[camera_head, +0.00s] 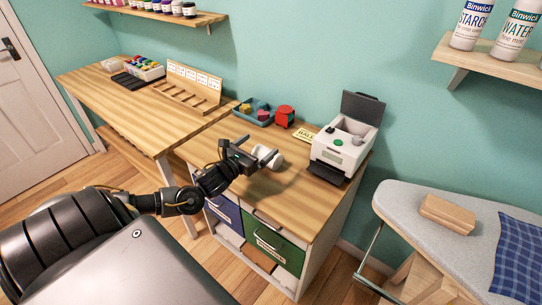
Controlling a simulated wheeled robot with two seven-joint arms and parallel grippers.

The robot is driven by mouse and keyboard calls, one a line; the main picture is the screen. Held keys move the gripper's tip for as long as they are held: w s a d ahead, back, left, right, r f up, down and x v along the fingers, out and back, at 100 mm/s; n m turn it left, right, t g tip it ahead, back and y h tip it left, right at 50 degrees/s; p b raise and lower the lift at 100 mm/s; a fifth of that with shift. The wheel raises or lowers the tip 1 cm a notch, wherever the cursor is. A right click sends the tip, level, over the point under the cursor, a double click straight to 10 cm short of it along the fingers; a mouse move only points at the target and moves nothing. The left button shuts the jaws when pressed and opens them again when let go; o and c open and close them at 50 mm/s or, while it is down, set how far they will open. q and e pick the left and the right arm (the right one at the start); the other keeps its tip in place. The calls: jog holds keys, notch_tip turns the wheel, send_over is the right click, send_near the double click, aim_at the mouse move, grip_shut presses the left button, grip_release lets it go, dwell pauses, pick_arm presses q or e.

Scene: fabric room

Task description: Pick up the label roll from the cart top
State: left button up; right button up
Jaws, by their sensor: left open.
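A white roll, which looks like the label roll (275,161), rests on the wooden cart top (296,203) left of the white printer. My left arm comes in from the left, and my left gripper (256,155) is open at the roll. Its dark fingers are over and beside the roll and partly hide it. I cannot tell whether they touch it. My right gripper is not in view.
A white label printer (342,146) with a raised dark lid stands right of the roll. A red container (285,116), a blue tray (254,113) and a yellow sign (306,134) sit behind. An ironing board (455,245) is at right. The cart's front top is clear.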

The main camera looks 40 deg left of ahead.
aim_at(262, 157)
pick_arm(q)
jog(key=f, duration=0.3)
jog(key=shift+s+a+f, duration=0.15)
jog(key=shift+s+f, duration=0.1)
jog(key=shift+f, duration=0.1)
jog(key=f, duration=0.1)
jog(key=w+f, duration=0.1)
jog(key=f, duration=0.1)
jog(key=shift+f, duration=0.1)
jog(key=shift+w, duration=0.75)
jog(key=w+p, duration=0.1)
jog(key=w, duration=0.3)
jog(key=shift+w, duration=0.35)
jog(key=shift+w+f, duration=0.1)
jog(key=shift+w, duration=0.2)
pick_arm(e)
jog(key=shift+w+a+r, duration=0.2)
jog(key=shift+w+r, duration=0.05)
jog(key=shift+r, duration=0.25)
pick_arm(q)
jog(key=c, duration=0.9)
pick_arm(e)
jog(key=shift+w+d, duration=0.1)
